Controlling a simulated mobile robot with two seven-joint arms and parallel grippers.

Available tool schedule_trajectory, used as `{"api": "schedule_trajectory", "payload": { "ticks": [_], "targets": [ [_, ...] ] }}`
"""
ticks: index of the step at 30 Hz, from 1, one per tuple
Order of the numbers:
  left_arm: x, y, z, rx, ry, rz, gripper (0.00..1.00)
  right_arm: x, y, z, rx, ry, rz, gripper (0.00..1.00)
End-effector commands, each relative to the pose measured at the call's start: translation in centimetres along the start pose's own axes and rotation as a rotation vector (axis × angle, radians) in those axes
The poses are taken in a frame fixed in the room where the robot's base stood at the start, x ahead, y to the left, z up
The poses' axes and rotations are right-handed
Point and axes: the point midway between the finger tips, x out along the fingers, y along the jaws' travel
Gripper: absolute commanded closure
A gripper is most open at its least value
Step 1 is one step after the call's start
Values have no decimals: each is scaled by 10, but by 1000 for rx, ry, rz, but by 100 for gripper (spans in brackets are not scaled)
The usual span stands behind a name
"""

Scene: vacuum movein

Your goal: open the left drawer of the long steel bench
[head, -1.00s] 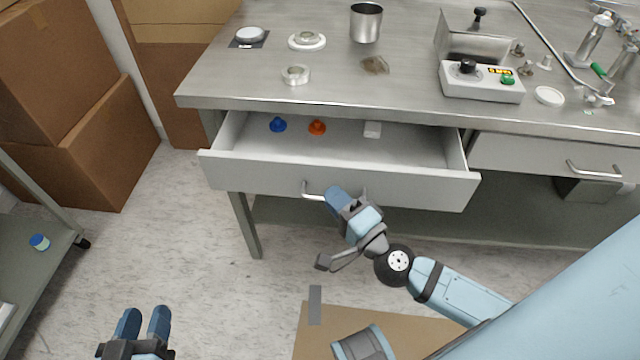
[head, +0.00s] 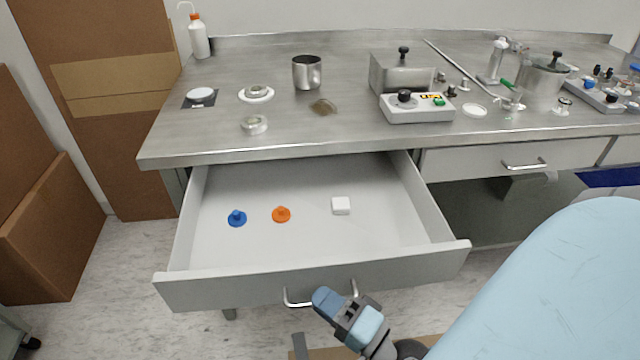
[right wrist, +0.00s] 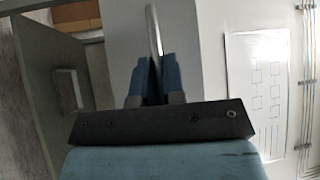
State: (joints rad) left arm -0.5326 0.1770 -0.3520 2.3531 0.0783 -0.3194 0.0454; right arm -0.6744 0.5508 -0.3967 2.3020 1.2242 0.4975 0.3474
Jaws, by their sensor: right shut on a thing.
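The left drawer (head: 310,283) of the long steel bench (head: 290,145) is pulled far out. Inside lie a blue knobbed piece (head: 237,218), an orange one (head: 281,214) and a white block (head: 341,205). My right gripper (head: 322,298) is at the drawer's front, at its bar handle (head: 290,301). In the right wrist view the blue fingers (right wrist: 153,80) are closed on the metal bar (right wrist: 154,35). The middle of the handle is hidden by the fingers in the head view. My left gripper is out of the head view.
A second drawer (head: 520,160) to the right is closed. On the bench top are a steel beaker (head: 307,72), a control box (head: 417,107) and a wash bottle (head: 199,36). Cardboard boxes (head: 40,230) stand at the left. Floor shows between them and the drawer.

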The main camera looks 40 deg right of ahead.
Motion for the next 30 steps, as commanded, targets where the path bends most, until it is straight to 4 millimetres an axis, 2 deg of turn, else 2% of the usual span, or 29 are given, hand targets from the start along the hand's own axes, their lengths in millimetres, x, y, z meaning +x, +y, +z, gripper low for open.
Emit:
{"api": "schedule_trajectory", "payload": {
  "ticks": [13,14,15,16,17,25,30],
  "targets": [
    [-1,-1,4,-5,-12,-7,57,-1,-1,1,-1,-1,-1,100],
    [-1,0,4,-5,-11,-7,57,-1,-1,1,-1,-1,-1,83],
    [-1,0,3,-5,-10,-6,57,-1,-1,0,-1,-1,-1,73],
    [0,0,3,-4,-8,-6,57,-1,-1,0,-1,-1,-1,66],
    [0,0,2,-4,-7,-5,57,-1,-1,0,-1,-1,-1,64],
    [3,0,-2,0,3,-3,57,-2,0,0,-1,-1,0,64],
    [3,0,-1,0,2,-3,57,-22,0,0,-3,-2,3,64]
  ]
}}
